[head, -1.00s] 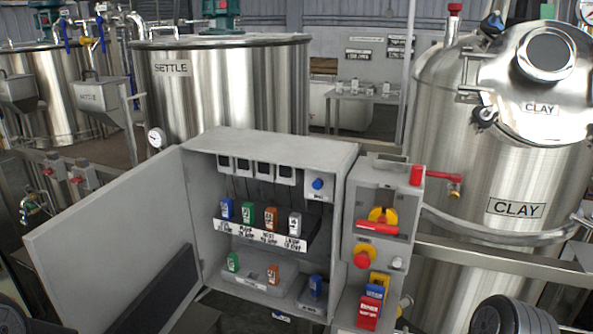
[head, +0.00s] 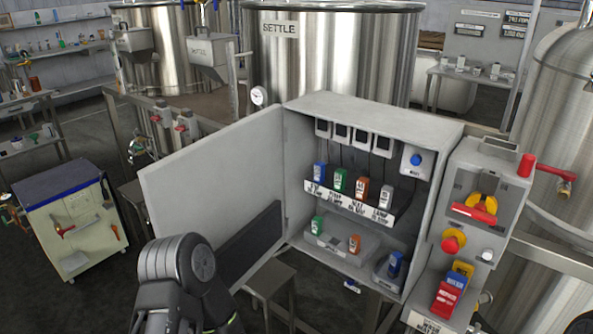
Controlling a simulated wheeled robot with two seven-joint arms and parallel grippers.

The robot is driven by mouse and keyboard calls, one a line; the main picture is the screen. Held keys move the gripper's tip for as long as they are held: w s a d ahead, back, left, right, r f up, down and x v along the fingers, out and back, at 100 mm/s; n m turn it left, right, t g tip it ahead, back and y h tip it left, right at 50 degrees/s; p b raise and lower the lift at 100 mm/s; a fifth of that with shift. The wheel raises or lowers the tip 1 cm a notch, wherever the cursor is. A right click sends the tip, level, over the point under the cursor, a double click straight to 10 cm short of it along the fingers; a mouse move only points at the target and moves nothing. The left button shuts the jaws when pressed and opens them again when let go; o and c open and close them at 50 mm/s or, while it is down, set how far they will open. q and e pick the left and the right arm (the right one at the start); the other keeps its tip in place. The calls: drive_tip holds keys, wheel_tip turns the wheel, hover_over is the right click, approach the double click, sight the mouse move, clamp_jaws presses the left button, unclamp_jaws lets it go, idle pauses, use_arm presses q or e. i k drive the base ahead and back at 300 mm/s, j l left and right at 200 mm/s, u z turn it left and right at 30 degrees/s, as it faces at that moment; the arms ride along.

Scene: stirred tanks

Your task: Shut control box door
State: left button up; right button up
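The grey control box (head: 372,109) stands in the middle of the head view. Its door (head: 213,176) is hinged on the box's left side and stands wide open to the left, with a dark pocket on its inner face. Inside the box, several coloured modules sit on a labelled shelf and on the floor below. Part of my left arm shows at the bottom, in front of the door's lower part in the picture. My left gripper's fingers are not visible. My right gripper is out of the picture.
Right of the box is a grey switch panel (head: 484,165) with a red handle and a red button. A stool (head: 268,282) stands under the door. A tool cabinet (head: 75,225) stands at left. Steel tanks (head: 335,60) stand behind.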

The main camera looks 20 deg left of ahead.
sight(226, 187)
drive_tip(key=j+z, duration=0.3)
drive_tip(key=j, duration=0.8)
drive_tip(key=j+z, duration=0.25)
drive_tip(key=j, duration=0.85)
drive_tip(key=j+z, duration=0.35)
drive_tip(key=j, duration=0.3)
drive_tip(key=j+z, duration=0.3)
drive_tip(key=j, duration=0.35)
